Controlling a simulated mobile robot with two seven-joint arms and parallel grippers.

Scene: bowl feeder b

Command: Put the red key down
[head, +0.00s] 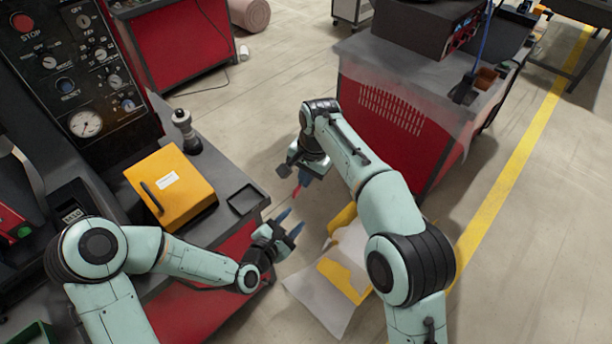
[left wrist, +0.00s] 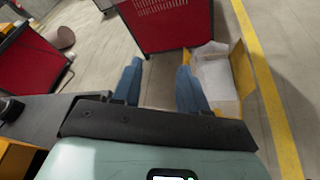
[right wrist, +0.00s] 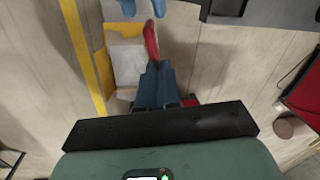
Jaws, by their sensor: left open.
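The red key (head: 297,190) hangs below my right gripper (head: 299,178) in the head view, above the gap beside the grey bench. In the right wrist view the red key (right wrist: 150,40) sticks out past the closed fingers of my right gripper (right wrist: 157,68). My left gripper (head: 292,222) is open and empty, lower and just beyond the bench's right edge. Its two blue fingers stand wide apart in the left wrist view (left wrist: 160,85), with nothing between them. Part of the key is hidden between the right fingers.
A small black tray (head: 233,201) lies near the bench corner, beside a yellow box (head: 191,192). A dark knobbed post (head: 185,128) stands behind. A yellow and white open box (head: 315,299) is on the floor below my grippers. A red cabinet (head: 385,135) stands at the right.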

